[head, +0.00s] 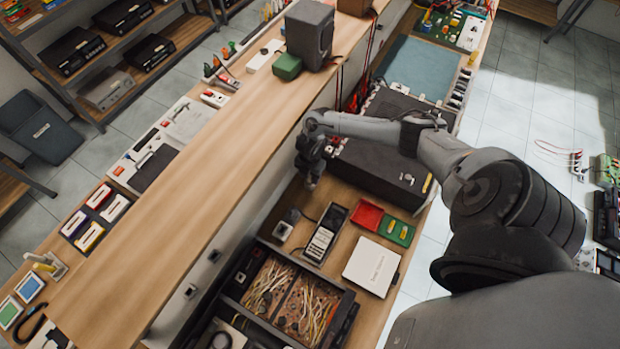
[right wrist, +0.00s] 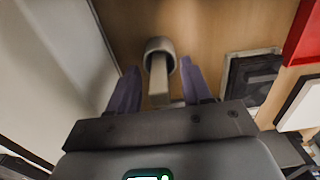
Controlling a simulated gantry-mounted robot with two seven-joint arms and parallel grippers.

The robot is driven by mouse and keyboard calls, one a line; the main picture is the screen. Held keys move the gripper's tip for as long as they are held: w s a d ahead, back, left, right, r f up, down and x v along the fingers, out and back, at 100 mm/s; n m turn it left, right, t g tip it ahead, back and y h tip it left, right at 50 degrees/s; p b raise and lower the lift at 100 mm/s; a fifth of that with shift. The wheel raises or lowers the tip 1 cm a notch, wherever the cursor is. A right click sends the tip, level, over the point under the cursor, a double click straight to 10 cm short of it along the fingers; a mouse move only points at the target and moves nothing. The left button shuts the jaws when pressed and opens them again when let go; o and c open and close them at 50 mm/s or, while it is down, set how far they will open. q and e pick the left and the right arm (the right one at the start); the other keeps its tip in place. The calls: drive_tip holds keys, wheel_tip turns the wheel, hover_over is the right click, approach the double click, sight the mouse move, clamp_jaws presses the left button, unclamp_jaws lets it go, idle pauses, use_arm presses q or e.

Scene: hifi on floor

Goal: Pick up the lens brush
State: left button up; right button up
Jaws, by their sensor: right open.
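A small pale handle with a rounded grey end, which looks like the lens brush (right wrist: 160,62), stands out from the wood surface in the right wrist view. It lies between the two dark purple fingers of my right gripper (right wrist: 160,88). The fingers are apart, with a gap on each side of it, and I see no grip on it. In the head view my right gripper (head: 311,182) points down over the bench, beyond the black handheld meter (head: 325,233). I cannot make out the brush there. My left gripper is not in view.
A large dark case (head: 377,171) stands close right of the gripper. A red tray (head: 367,214), a green box (head: 397,231) and a white box (head: 371,266) lie nearer. A divided tray of wires (head: 346,318) is at the front. A raised wooden shelf (head: 190,200) runs along the left.

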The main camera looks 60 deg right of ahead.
clamp_jaws()
drive_tip(key=shift+r, duration=0.1)
idle(0.4)
